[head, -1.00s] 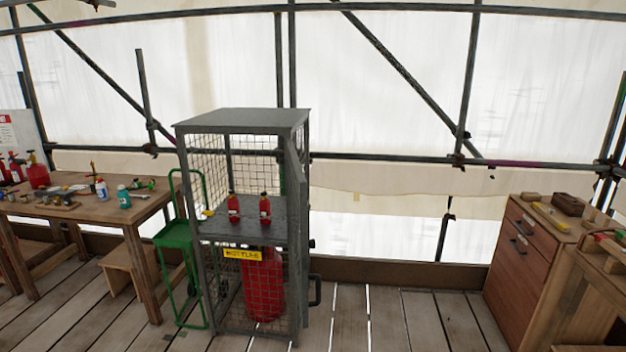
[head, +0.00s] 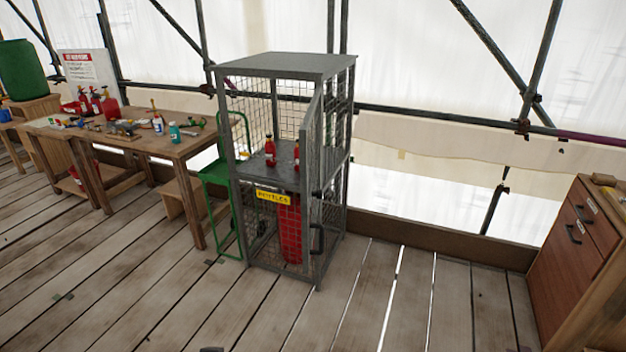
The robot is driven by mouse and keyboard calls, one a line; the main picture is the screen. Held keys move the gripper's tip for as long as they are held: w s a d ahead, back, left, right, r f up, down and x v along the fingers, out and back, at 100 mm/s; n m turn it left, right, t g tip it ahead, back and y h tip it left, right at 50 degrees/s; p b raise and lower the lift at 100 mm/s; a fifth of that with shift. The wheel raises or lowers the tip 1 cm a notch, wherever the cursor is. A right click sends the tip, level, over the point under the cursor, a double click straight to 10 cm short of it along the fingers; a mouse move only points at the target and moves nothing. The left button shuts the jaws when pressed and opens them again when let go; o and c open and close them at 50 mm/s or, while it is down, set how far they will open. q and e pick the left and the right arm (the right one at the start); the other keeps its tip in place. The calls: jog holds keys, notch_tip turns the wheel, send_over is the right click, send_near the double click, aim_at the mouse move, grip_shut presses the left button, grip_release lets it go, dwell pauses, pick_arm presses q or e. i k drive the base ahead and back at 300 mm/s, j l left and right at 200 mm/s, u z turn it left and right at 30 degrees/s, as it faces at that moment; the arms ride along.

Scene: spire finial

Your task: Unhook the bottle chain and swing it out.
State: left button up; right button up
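A grey wire-mesh bottle cage (head: 283,62) stands on the plank floor near the middle of the head view. A yellow label reading "BOTTLES" (head: 273,197) is on its front. A large red cylinder (head: 290,232) stands inside the lower part, behind mesh. Two small red bottles (head: 270,151) stand on the cage's shelf. A mesh door with a dark handle (head: 318,239) is at the cage's right front. I cannot make out a chain or a hook at this size. Neither of my grippers is in view.
A green hand truck (head: 219,185) stands against the cage's left side. A wooden workbench (head: 190,147) with tools and bottles is further left. A brown drawer cabinet (head: 570,250) stands at the right.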

aim_at(241, 154)
jog(key=l+u, duration=0.35)
jog(key=l, duration=0.4)
jog(key=i+j+u, duration=0.2)
jog(key=u, duration=0.15)
jog(key=i+u, duration=0.95)
jog(key=i, duration=0.7)
jog(key=i+z, duration=0.15)
jog(key=z, duration=0.3)
jog(key=i+z, duration=0.2)
jog(key=z, duration=0.25)
jog(key=i+j+z, duration=0.1)
jog(key=z, duration=0.35)
jog(key=i+j+z, duration=0.1)
jog(key=i+z, duration=0.25)
jog(key=z, duration=0.15)
